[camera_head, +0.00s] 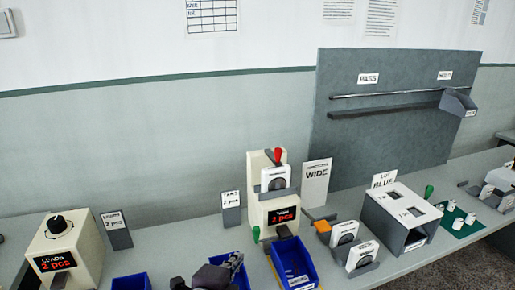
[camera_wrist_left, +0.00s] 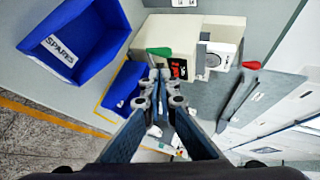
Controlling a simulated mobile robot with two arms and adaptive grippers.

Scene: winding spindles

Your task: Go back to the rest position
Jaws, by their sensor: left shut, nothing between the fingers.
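My left gripper (camera_head: 205,277) shows at the bottom edge of the head view, in front of the bench and beside a blue bin (camera_head: 238,268). Most of its arm is out of the frame. In the left wrist view its fingers (camera_wrist_left: 160,78) come together at the tips and hold nothing. Behind the tips are a cream machine with a red display (camera_wrist_left: 172,42) and a blue bin (camera_wrist_left: 122,88). My right gripper is not in view.
On the bench stand a cream machine (camera_head: 82,243) with a dial, a taller machine (camera_head: 262,181) with a red lever, a blue bin (camera_head: 307,268), a grey-white box (camera_head: 390,215) and a green mat (camera_head: 470,226). A grey panel (camera_head: 400,150) rises behind. A bin labelled SPARES (camera_wrist_left: 92,25) shows in the wrist view.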

